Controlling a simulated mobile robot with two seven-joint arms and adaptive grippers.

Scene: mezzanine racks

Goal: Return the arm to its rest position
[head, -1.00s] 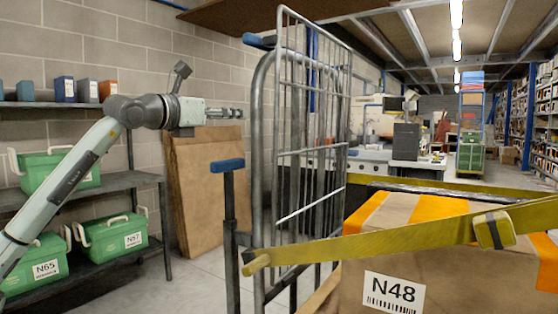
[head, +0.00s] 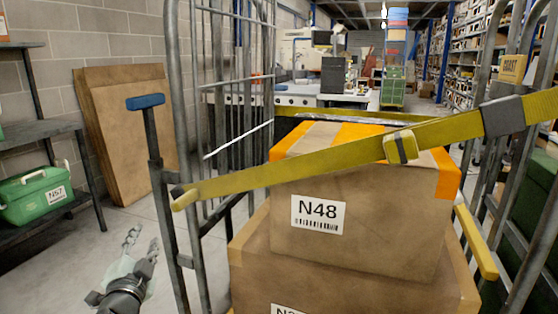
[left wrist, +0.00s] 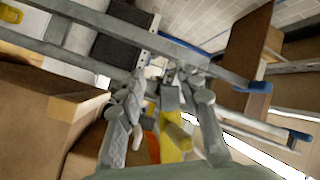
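My left gripper (head: 146,238) is low at the lower left of the head view, beside the roll cage (head: 173,130). Its two fingers are apart and nothing is held between them. In the left wrist view the fingers (left wrist: 165,95) are spread, with cage bars and a yellow piece (left wrist: 176,140) showing between and beyond them. Whether anything touches the fingers there I cannot tell. My right gripper is in neither view.
A yellow strap (head: 300,165) with a buckle crosses the cage front, before stacked cartons, the upper marked N48 (head: 370,215). A shelf with a green crate (head: 35,195) and leaning cardboard (head: 120,125) are farther left.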

